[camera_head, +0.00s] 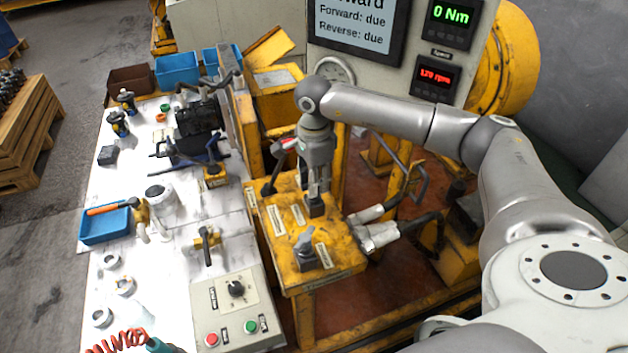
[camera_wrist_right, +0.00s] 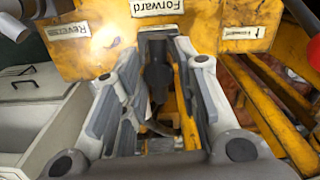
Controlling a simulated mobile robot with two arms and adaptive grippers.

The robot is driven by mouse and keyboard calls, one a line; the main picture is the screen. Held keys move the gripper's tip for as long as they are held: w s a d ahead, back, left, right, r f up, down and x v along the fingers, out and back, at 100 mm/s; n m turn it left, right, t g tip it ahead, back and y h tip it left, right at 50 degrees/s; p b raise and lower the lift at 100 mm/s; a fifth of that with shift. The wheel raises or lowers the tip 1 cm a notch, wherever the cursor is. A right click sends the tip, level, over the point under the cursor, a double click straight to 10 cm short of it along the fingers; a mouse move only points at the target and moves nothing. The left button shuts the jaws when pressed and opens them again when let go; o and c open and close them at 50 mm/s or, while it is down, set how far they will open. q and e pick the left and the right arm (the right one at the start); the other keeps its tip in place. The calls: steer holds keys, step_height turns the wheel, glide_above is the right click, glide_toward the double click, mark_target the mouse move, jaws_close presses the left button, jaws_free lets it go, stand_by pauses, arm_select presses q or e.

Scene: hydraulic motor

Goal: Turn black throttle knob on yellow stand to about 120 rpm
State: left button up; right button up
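The yellow stand (camera_head: 345,258) is in the middle of the head view, with white labels on top. My right gripper (camera_head: 316,192) points down over it. The black throttle knob (camera_head: 315,208) is just below the fingertips. In the right wrist view, the dark knob (camera_wrist_right: 157,78) stands between the two fingers of my right gripper (camera_wrist_right: 157,62). The fingers are apart, and some yellow shows beside the knob; contact at the tips is unclear. The red speed display (camera_head: 435,77) appears to read 120 rpm. My left gripper is not in view.
A grey-handled valve (camera_head: 305,246) stands nearer on the stand. A red-tipped lever (camera_head: 283,150) is left of my gripper. Grey fittings with black hoses (camera_head: 378,236) are at right. A control box (camera_head: 235,308) with red and green buttons is at front left. The torque display (camera_head: 452,16) reads 0 Nm.

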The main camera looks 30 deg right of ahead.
steer(key=shift+o, duration=1.4)
step_height(320, 180, up, 12)
steer(key=shift+c, duration=0.2)
